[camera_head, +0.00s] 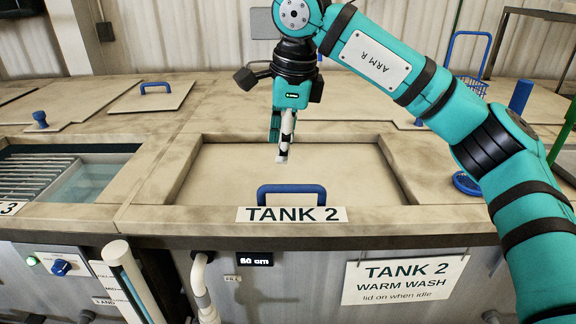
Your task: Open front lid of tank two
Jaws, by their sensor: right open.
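The front lid of tank two (230,180) lies flat and closed in its recess in the worktop. Its blue handle (291,190) stands up near the lid's front edge, just behind the label reading TANK 2 (291,214). My right gripper (281,157) points down above the lid, behind and slightly left of the handle, and is apart from it. It is open and empty; its fingers are seen nearly edge-on. My left gripper does not show.
An open tank with a metal grid and liquid (85,182) lies at the left. Another lid with a blue handle (156,87) is at the back left. A blue knob (40,119) stands behind the open tank. A blue wire basket (467,60) is at the back right.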

